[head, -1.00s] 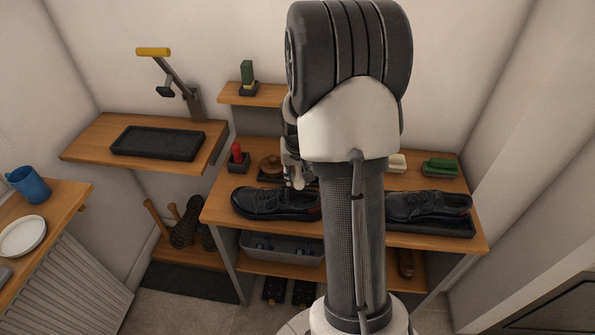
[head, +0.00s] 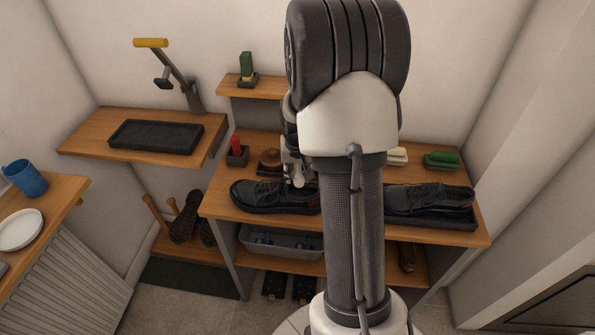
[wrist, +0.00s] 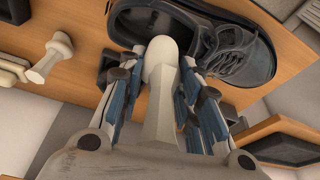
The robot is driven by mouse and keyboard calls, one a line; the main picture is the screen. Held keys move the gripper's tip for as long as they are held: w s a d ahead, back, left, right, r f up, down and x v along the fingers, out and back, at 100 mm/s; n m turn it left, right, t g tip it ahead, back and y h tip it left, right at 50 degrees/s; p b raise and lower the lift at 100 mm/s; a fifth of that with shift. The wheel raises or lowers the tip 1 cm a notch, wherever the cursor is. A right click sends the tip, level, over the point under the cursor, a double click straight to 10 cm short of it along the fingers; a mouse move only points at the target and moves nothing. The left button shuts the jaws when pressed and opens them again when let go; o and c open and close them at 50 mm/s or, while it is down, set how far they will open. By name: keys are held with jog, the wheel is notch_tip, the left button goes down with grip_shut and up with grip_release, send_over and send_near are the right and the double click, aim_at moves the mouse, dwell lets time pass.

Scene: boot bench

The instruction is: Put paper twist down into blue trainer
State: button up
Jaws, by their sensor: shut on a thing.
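My gripper (wrist: 162,90) is shut on the paper twist (wrist: 160,64), a cream, round-ended piece pointing away from the wrist. A dark grey-blue laced shoe (wrist: 229,48) lies beyond the fingers in the wrist view, its opening just past the twist's tip. I take it as the blue trainer. In the head view this shoe (head: 262,196) stands on the left of the bench, toe to the left. My gripper (head: 298,181) is above its opening end. My arm hides part of the shoe, and whether the twist's tip is inside the opening is unclear.
A second dark shoe (head: 430,200) stands on a black tray (head: 450,224) at the right. Behind are a red-topped item (head: 236,150), a brown brush (head: 270,158) and a green brush (head: 441,159). A pale knobbed piece (wrist: 54,52) lies beside the shoe in the wrist view.

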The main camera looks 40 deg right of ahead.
jog(key=shift+f, duration=0.1)
jog(key=shift+f+b, duration=1.2)
jog(key=shift+f, duration=0.25)
jog(key=o, duration=0.8)
jog(key=shift+r, duration=0.15)
jog(key=shift+o, duration=0.2)
jog(key=shift+r+p, duration=3.3)
jog(key=shift+r, duration=1.2)
